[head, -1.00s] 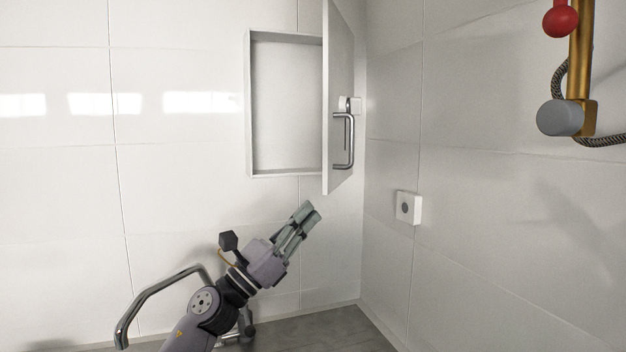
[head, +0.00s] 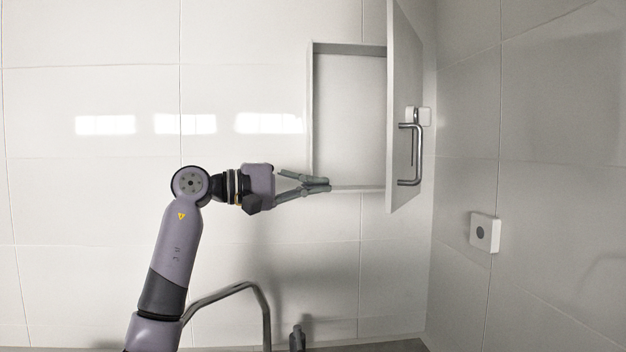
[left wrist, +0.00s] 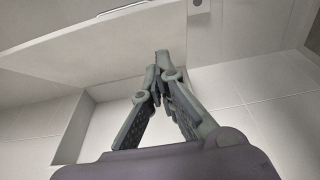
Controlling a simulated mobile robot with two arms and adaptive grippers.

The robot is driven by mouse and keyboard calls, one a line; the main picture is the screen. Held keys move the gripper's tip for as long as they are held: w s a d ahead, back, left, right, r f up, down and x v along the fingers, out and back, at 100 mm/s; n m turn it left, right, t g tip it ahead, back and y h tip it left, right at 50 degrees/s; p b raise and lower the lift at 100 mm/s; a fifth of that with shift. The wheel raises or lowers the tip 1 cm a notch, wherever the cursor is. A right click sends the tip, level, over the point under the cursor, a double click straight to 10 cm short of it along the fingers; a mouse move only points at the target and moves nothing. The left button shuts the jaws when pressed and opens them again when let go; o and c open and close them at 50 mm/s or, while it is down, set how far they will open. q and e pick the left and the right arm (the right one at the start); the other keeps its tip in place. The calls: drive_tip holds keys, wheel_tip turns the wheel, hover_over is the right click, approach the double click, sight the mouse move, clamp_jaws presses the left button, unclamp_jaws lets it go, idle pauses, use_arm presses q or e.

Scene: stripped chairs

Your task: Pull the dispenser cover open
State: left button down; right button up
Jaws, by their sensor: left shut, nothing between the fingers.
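The dispenser cover (head: 402,100) is a flat white door on the wall box, hinged at the right and swung wide open. Its silver bar handle (head: 417,155) is on the face turned to the right. The open dispenser box (head: 348,115) looks empty inside. My left gripper (head: 328,185) is shut and empty, in front of the box's lower left part and left of the cover, apart from the handle. In the left wrist view the shut fingertips (left wrist: 161,58) point toward the pale cover panel (left wrist: 110,45). My right gripper is not in view.
A metal grab bar (head: 225,292) stands out low at the left, under my arm. A small white box with a grey button (head: 485,232) is on the right wall. The tiled wall left of the box is clear.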

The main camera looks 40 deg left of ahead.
use_arm(q)
drive_tip(key=w+d+p, duration=0.3)
drive_tip(key=w+d, duration=0.3)
drive_tip(key=d, duration=0.1)
drive_tip(key=shift+d+p, duration=0.15)
drive_tip(key=shift+p, duration=0.2)
drive_tip(key=shift+w, duration=0.1)
drive_tip(key=shift+d, duration=0.1)
